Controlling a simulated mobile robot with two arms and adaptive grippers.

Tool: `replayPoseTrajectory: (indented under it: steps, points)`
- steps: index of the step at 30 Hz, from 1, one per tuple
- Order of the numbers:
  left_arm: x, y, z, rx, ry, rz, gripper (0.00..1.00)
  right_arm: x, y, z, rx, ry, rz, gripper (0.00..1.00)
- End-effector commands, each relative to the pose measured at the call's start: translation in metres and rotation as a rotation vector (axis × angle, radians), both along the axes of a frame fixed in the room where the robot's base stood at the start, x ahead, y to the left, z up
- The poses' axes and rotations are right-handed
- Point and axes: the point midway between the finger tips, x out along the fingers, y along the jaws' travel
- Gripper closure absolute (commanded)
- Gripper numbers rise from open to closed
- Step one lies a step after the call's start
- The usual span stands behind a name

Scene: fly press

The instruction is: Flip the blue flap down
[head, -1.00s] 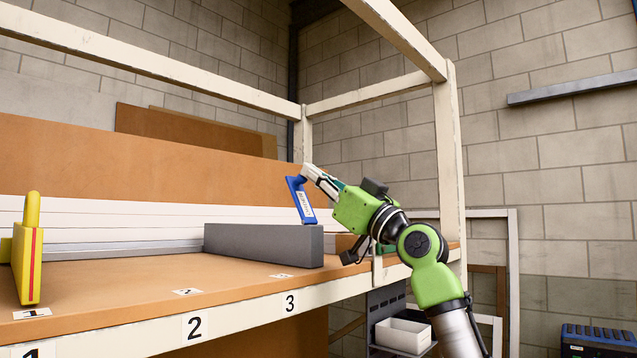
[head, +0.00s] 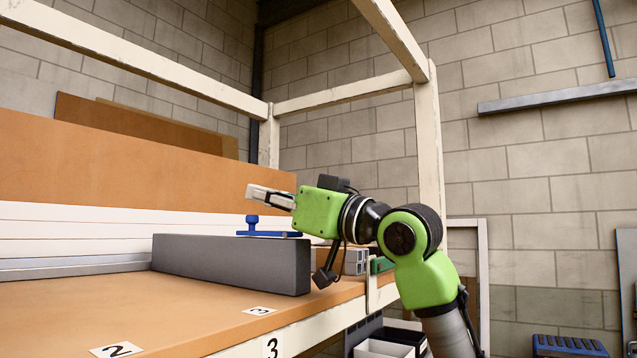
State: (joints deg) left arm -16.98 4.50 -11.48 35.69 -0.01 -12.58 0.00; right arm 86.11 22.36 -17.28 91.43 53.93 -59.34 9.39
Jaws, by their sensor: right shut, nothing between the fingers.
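The blue flap (head: 270,234) lies flat along the top of the long grey block (head: 225,263) on the bench. A small blue knob (head: 252,221) stands up near its left end. My right gripper (head: 252,193) is shut and empty, pointing left just above the flap. A gap shows between the fingers and the flap, with the knob just below the fingertips. My left gripper is not in view.
The wooden bench top (head: 130,310) is clear in front of the block. A cream frame post (head: 430,150) stands behind my right arm. Small grey and green blocks (head: 382,264) sit right of the grey block.

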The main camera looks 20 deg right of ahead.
Motion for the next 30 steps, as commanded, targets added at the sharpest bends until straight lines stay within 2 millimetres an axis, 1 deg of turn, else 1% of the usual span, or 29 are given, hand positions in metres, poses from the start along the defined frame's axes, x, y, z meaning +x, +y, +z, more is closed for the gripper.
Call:
replayPoseTrajectory:
  steps: [1,7,11,17,26,30]
  points:
    - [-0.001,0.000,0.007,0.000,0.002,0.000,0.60,-0.001,0.001,0.003,-0.015,0.017,0.000,1.00]
    - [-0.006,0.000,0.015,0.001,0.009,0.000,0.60,0.000,0.003,-0.003,-0.059,0.077,0.000,1.00]
    - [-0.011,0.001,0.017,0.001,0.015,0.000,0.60,0.000,0.004,-0.007,-0.072,0.098,0.000,1.00]
    - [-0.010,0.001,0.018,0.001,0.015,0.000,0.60,0.000,0.005,-0.009,-0.079,0.107,0.001,1.00]
    - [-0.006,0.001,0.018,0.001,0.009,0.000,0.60,0.000,0.005,-0.009,-0.078,0.106,0.001,1.00]
    - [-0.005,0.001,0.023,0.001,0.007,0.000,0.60,0.001,0.005,-0.004,-0.078,0.106,0.001,1.00]
